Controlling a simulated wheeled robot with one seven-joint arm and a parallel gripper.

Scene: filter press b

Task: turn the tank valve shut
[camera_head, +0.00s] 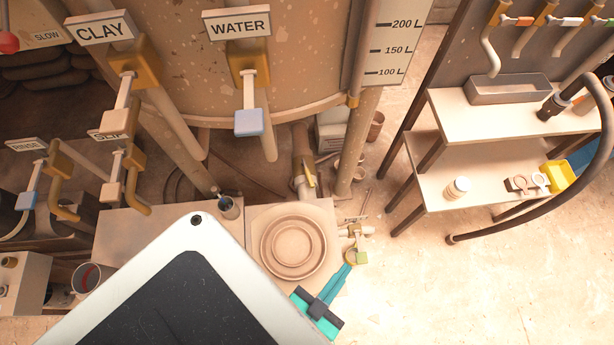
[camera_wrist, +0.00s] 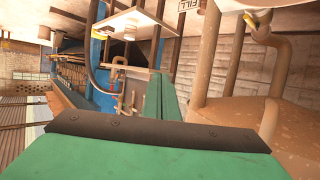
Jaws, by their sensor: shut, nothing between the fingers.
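The large speckled tank (camera_head: 270,75) stands at the upper middle. No label marks which is the tank valve. My gripper (camera_head: 346,271), teal with a dark band, is shut and empty. Its tips are close to the yellow-green end; I cannot tell whether they touch. Its green fingers also show in the wrist view (camera_wrist: 163,95).
Labelled CLAY (camera_head: 105,28) and WATER (camera_head: 237,22) valves with levers hang on the tank's front. A round stepped dish (camera_head: 293,248) lies on the block. A shelf (camera_head: 500,125) with a thick dark hose (camera_head: 590,170) stands right. The floor at lower right is clear.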

